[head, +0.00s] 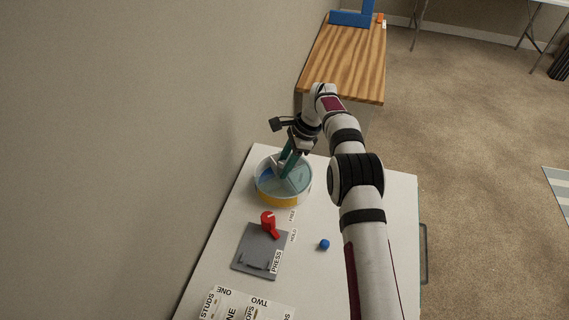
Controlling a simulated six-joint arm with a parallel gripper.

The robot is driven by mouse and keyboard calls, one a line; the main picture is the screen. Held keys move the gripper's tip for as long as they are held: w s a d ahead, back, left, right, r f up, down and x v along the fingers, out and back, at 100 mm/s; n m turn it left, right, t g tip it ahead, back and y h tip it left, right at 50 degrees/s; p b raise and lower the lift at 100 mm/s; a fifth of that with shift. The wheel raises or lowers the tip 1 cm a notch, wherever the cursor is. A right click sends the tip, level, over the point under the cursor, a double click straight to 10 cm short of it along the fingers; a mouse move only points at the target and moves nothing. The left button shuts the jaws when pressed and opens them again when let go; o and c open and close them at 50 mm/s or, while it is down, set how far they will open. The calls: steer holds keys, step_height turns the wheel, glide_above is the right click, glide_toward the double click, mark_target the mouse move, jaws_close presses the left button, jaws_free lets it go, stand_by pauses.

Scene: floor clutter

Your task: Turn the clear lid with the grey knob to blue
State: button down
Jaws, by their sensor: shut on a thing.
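A round container (283,203) with a yellow lower wall stands at the far end of the white table. Its clear lid (296,184) lies on top. Blue shows through at the left side and paler blue-grey over the rest. My gripper (281,168) reaches down onto the lid from above with its green fingers. It is shut on the grey knob near the middle of the lid. The fingers mostly hide the knob, and which way it points cannot be told.
A grey plate (258,250) with a red lever (269,224) and PRESS label sits nearer on the white table (335,285). A blue ball (324,244) lies to its right. Labelled cards (240,305) lie at the front. A wooden table (345,60) stands beyond.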

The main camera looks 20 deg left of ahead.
steer(key=shift+n+g, duration=0.3)
steer(key=shift+n, duration=0.6)
steer(key=shift+c, duration=2.3)
jaws_free()
steer(key=shift+r, duration=0.1)
